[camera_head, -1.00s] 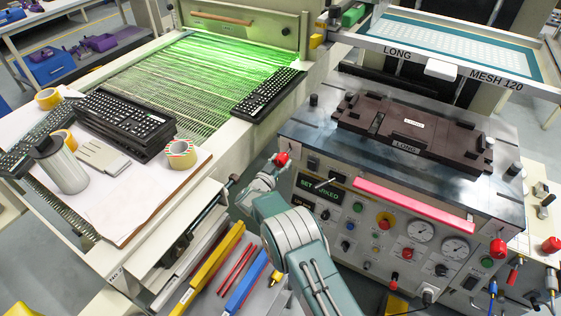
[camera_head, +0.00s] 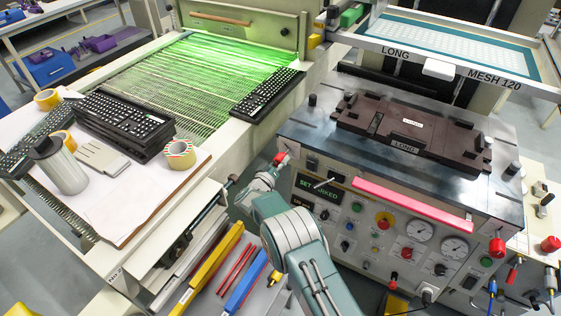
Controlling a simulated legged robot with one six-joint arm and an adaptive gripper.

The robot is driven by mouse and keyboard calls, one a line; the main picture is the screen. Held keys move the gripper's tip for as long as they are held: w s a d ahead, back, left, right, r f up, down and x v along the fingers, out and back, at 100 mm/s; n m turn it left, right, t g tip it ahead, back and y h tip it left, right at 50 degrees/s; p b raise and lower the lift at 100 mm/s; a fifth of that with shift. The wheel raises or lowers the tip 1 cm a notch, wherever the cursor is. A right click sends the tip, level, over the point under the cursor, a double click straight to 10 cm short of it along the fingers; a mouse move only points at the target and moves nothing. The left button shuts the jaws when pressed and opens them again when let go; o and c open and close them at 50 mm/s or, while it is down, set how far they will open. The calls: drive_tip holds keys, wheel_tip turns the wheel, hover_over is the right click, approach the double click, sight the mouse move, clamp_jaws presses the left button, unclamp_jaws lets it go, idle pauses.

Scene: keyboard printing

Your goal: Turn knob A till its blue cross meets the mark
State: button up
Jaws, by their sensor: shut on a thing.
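My gripper (camera_head: 272,170) is at the left side of the printing machine, at the end of my grey-green arm. It is shut on a small red knob (camera_head: 281,158) near the machine's upper left corner. The fingers and the knob are small here, and the fingers hide part of the knob. I cannot make out a letter A, a blue cross or a mark on it. A dark display (camera_head: 318,200) with green text, partly readable as "SET" and "RKED", is on the panel to the right of the gripper.
The control panel (camera_head: 365,235) carries gauges, buttons and other red knobs. A pink-red bar (camera_head: 413,205) runs along its top edge. A brown fixture (camera_head: 410,135) lies on the machine top. The conveyor (camera_head: 215,75) and a table with keyboards (camera_head: 125,125) are left.

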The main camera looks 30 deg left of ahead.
drive_tip(key=shift+a+r, duration=0.15)
drive_tip(key=shift+a, duration=0.05)
idle(0.3)
drive_tip(key=o, duration=0.9)
drive_tip(key=shift+c, duration=0.2)
drive_tip(key=o, duration=0.3)
drive_tip(key=shift+a+f, duration=0.15)
drive_tip(key=shift+f, duration=0.05)
drive_tip(key=shift+s+d, duration=0.1)
drive_tip(key=shift+d, duration=0.15)
drive_tip(key=shift+s, duration=0.3)
drive_tip(key=s, duration=1.1)
drive_tip(key=shift+d, duration=0.15)
drive_tip(key=shift+s+f, duration=0.1)
